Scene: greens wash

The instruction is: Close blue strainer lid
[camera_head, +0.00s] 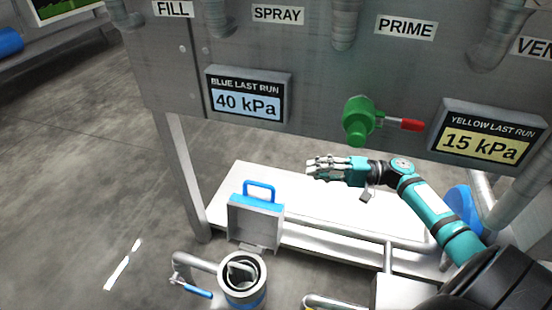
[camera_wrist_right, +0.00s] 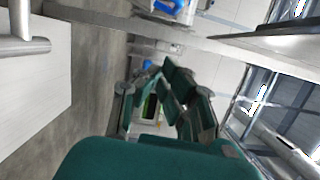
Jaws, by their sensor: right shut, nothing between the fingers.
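The blue strainer (camera_head: 243,297) is a grey round body with a blue band, low in the head view. Its top is open and a grey insert shows inside. Its lid (camera_head: 254,220) stands raised behind the opening, a grey box-like plate with a blue loop handle (camera_head: 259,187). My right gripper (camera_head: 318,167) is shut and empty, pointing left, to the right of the lid handle in the picture and apart from it. Its fingers also show in the right wrist view (camera_wrist_right: 166,97). My left gripper is out of view.
A white platform (camera_head: 330,205) lies behind the lid. A pipe with a blue-handled valve (camera_head: 197,291) joins the strainer's left side. Above is a grey panel with a "40 kPa" display (camera_head: 247,98), a "15 kPa" display (camera_head: 484,143) and a green valve (camera_head: 361,118) with a red handle.

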